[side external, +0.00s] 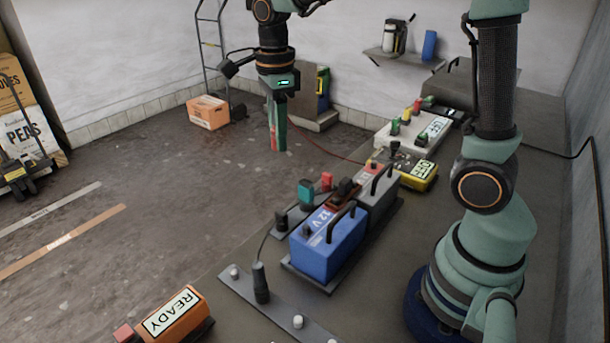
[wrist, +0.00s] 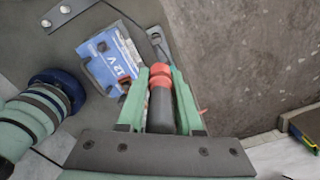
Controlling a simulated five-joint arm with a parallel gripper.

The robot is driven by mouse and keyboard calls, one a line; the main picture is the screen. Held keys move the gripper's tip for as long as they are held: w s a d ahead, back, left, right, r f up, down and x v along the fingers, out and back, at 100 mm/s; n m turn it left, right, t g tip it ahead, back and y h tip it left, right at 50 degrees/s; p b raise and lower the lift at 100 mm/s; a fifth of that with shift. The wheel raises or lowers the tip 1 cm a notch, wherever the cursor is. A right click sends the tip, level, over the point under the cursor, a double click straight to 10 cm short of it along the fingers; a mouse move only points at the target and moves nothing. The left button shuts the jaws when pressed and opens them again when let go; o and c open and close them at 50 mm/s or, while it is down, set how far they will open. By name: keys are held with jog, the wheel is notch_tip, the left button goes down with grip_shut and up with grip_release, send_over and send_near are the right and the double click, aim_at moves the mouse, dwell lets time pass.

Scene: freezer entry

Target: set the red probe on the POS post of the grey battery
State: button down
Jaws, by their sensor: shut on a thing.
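The blue battery (side external: 325,250), marked 12 V, stands on a dark tray (side external: 313,281) at the middle of the bench. The grey battery (side external: 381,208) stands directly behind it; its post markings are too small to read. The blue battery also shows in the wrist view (wrist: 103,58); I cannot make out the grey one there. My gripper (side external: 277,147) hangs above and left of the batteries, apart from both. It is shut on the red probe (wrist: 160,76), which has a red end and a dark body between the green fingers (wrist: 158,100). A red cable (side external: 318,147) trails from it rightward.
A black probe (side external: 261,284) stands on a grey strip (side external: 280,319) in front. A yellow meter (side external: 417,179) and a white unit (side external: 433,131) stand behind the batteries. Red and teal knobs (side external: 305,193) rise beside the batteries. An orange READY box (side external: 174,316) is front left.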

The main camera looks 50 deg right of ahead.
jog(key=s+d+f+m, duration=0.1)
jog(key=s+d+m, duration=0.1)
jog(key=d, duration=0.5)
jog(key=s+d+f+m, duration=0.2)
jog(key=s+d, duration=0.3)
jog(key=d, duration=0.2)
jog(key=s+d+f+m, duration=0.2)
jog(key=s+d, duration=0.2)
jog(key=d, duration=0.3)
jog(key=shift+d, duration=0.3)
jog(key=shift+w, duration=0.1)
jog(key=shift+f, duration=1.95)
jog(key=shift+f, duration=1.4)
jog(key=c, duration=0.5)
grip_release()
